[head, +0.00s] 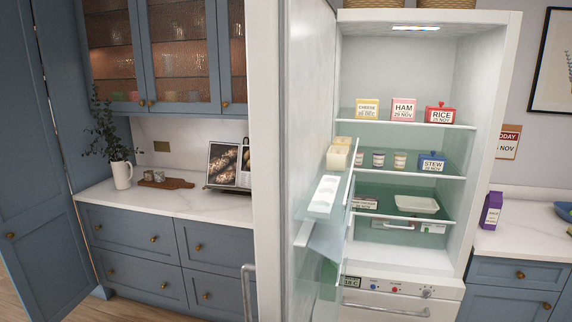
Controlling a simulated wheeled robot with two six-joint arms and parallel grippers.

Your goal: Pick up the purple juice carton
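The purple juice carton (491,211) stands upright on the white counter (530,238) to the right of the fridge, close to the fridge's side. It has a pale label on its front that is too small to read. Neither of my grippers shows in the head view.
The fridge (400,160) stands open, its door (288,150) swung out on the left; labelled boxes and jars sit on its shelves. A bowl (564,211) is at the counter's right edge. A white pitcher with a plant (122,175) stands on the left counter.

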